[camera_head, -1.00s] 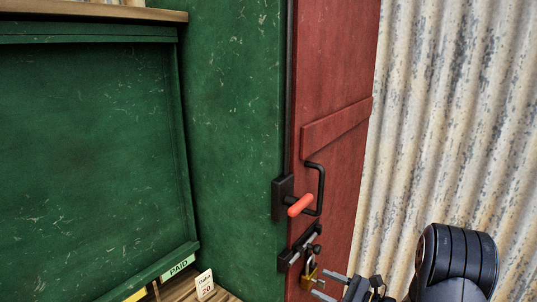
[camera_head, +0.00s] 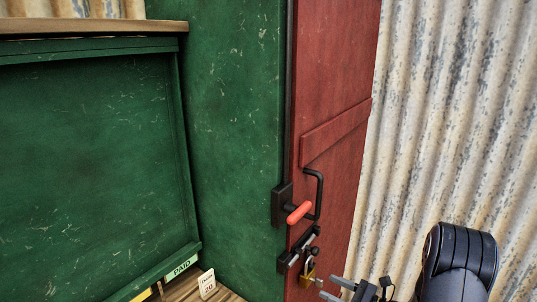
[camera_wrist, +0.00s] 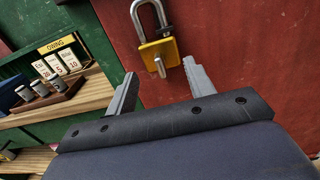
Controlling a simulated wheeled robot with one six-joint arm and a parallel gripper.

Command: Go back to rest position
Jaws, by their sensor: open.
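My gripper (camera_head: 333,289) is at the bottom right of the head view, in front of the red door (camera_head: 335,85). In the wrist view my gripper (camera_wrist: 158,85) has its two fingers apart with nothing between them. A brass padlock (camera_wrist: 159,52) with a steel shackle is just beyond the fingertips, apart from them as far as I can tell. The padlock also shows in the head view (camera_head: 307,279), hanging below a black bolt (camera_head: 299,251). A key seems to be in its face.
A door latch with a red grip (camera_head: 299,213) and a black pull handle (camera_head: 319,190) sit above the bolt. The wrist view shows a wooden shelf (camera_wrist: 60,106) with an "OWING" rack (camera_wrist: 58,60) at left. Corrugated metal wall (camera_head: 450,120) stands at right.

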